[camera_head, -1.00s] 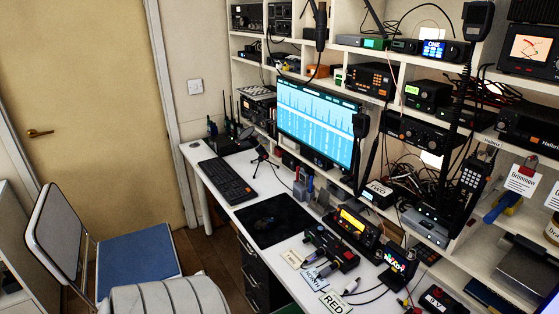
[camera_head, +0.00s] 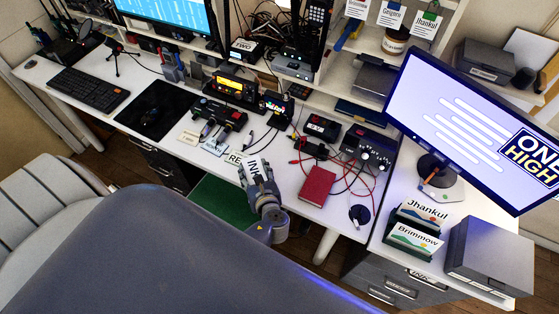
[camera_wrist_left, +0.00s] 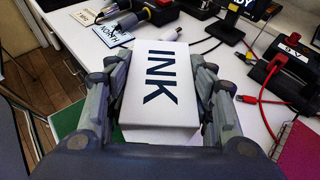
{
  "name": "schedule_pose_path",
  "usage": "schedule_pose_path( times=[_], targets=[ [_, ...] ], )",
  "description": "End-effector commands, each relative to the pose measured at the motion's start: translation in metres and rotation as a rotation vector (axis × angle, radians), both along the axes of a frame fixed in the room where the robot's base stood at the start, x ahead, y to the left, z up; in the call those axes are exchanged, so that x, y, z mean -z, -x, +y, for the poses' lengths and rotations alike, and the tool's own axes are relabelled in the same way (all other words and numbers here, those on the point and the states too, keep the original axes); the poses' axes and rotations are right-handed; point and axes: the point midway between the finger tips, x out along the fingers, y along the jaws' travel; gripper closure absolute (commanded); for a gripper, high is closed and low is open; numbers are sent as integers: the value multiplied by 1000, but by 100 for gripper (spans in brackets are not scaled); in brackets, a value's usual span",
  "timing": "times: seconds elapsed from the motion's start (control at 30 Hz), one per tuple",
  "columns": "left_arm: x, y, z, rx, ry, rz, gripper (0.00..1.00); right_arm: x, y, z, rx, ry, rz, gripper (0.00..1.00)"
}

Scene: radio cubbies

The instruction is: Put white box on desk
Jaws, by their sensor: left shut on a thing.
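The white box (camera_wrist_left: 162,85) with "INK" printed in black fills the middle of the left wrist view. My left gripper (camera_wrist_left: 160,100) is shut on it, with fingers along both sides. In the head view, the white box (camera_head: 255,168) and my left gripper (camera_head: 262,187) are at the front edge of the white desk (camera_head: 288,174), left of a red book. I cannot tell whether the box touches the desk top. My right gripper is in neither view.
The red book (camera_head: 317,186) lies right of the gripper, with red cables behind it. A black mouse pad (camera_head: 158,112) and keyboard (camera_head: 88,90) are to the left. A tilted monitor (camera_head: 470,125) and grey box (camera_head: 490,255) stand right. A grey chair (camera_head: 45,205) is front left.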

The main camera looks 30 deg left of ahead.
Motion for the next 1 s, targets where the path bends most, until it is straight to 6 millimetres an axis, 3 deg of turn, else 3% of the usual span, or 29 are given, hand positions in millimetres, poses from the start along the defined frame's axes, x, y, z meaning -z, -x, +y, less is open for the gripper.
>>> schedule_pose_path(
  times=[0.03, 0.2, 0.4, 0.67, 1.0],
  targets=[
    [9, -13, -9, -1, 3, -5, 76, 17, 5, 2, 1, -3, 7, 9],
    [14, -50, -36, -1, 3, -4, 76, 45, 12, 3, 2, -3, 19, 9],
    [14, -78, -56, -2, 1, -1, 76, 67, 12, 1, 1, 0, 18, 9],
    [15, -85, -61, -1, 0, 2, 76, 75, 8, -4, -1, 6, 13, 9],
    [48, -85, -61, -1, 0, 2, 76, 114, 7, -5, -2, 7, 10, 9]
  ],
)
